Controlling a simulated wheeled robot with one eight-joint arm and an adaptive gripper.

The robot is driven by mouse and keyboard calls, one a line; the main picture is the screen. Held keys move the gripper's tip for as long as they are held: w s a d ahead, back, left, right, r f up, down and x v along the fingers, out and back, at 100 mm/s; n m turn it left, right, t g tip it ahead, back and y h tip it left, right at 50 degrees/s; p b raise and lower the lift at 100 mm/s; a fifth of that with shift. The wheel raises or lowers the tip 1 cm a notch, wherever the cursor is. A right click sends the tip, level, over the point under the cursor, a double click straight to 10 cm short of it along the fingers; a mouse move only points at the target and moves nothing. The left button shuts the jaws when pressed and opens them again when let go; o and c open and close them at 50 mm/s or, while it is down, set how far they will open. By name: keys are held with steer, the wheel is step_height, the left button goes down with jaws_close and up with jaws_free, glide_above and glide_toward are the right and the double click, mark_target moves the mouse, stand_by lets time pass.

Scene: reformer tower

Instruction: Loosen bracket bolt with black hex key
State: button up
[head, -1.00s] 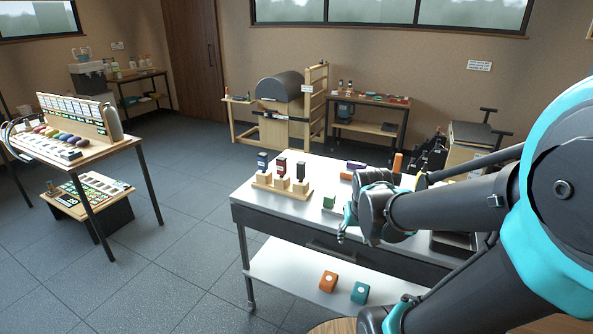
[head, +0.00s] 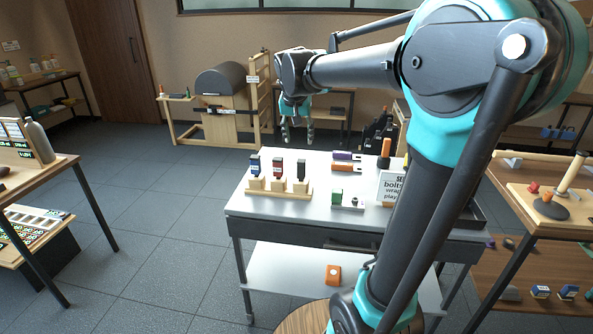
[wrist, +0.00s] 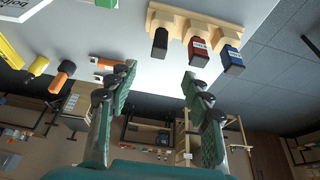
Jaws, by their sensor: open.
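A block with a black top (head: 301,171) stands upright at the right end of a wooden stand (head: 281,190) on the grey-white cart, beside a red one (head: 278,168) and a blue one (head: 255,166). The black one also shows in the wrist view (wrist: 160,43). I cannot make out a hex shaft on it. My gripper (head: 297,138) is open and empty, pointing down, in the air over the stand's end of the cart, apart from the blocks. The wooden tower (head: 262,95) stands beyond the cart; no bracket bolt can be made out.
On the cart top (head: 240,204) are a green block (head: 336,195), an orange-handled tool (head: 346,167), a purple one (head: 347,156) and a sign (head: 391,188). Side tables stand left and right. Floor is clear left of the cart.

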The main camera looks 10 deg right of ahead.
mark_target(301, 168)
steer(key=x, duration=1.6)
steer(key=shift+w+f, duration=0.15)
steer(key=shift+f, duration=0.25)
steer(key=shift+c, duration=0.6)
jaws_close()
